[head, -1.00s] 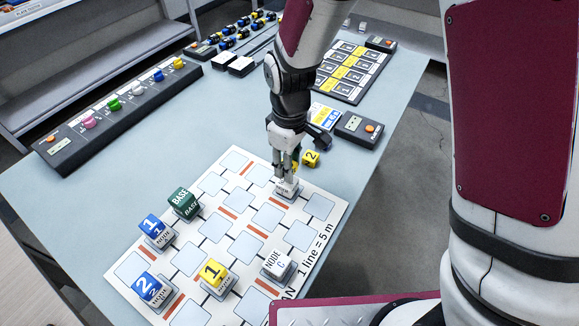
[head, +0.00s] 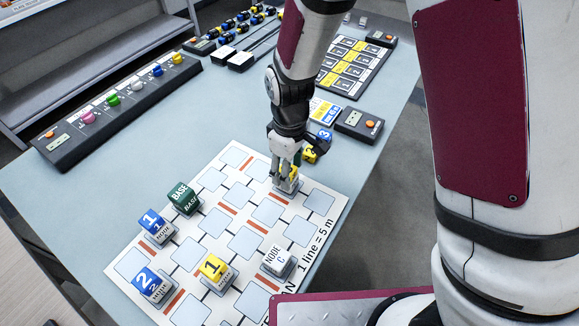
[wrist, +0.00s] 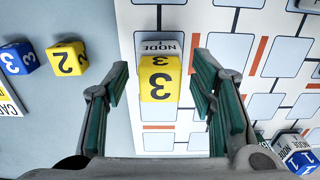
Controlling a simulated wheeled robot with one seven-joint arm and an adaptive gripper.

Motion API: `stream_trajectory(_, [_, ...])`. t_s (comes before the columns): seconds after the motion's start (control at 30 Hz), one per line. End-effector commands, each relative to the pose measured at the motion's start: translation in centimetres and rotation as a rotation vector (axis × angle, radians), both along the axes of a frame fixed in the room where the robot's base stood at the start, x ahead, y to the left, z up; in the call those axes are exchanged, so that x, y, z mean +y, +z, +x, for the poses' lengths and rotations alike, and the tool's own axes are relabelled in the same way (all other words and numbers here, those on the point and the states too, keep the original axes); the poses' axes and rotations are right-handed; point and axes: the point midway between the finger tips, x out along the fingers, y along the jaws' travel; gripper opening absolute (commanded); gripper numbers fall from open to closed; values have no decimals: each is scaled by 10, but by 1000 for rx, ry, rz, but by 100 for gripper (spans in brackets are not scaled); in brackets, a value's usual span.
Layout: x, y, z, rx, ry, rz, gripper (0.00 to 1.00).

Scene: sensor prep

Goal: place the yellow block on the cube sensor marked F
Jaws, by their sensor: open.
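A yellow block marked 3 (wrist: 159,78) sits on a white cube sensor (wrist: 158,46) reading NODE in the wrist view. The block hides the sensor's letter. My gripper (head: 286,174) is open, with its fingers on either side of the block and a visible gap on each side in the wrist view. In the head view the yellow block (head: 292,179) shows partly between the fingers, above the sensor on the far right part of the board.
The grid board (head: 133,264) also holds a green BASE block (head: 183,198), blue blocks 1 (head: 153,224) and 2 (head: 147,283), yellow block 1 (head: 213,268) and a bare NODE C sensor (head: 277,260). Yellow block 2 (wrist: 67,59) and blue block 3 (wrist: 19,59) stand off the board near my gripper.

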Motion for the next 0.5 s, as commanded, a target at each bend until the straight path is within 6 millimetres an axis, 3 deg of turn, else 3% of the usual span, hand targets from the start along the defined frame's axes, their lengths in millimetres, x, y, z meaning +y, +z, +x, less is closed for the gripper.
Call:
stream_trajectory(0.23, [0, 21, 1, -4, 1, 2, 51])
stream_trajectory(0.5, [0, 77, 1, -6, 0, 3, 51])
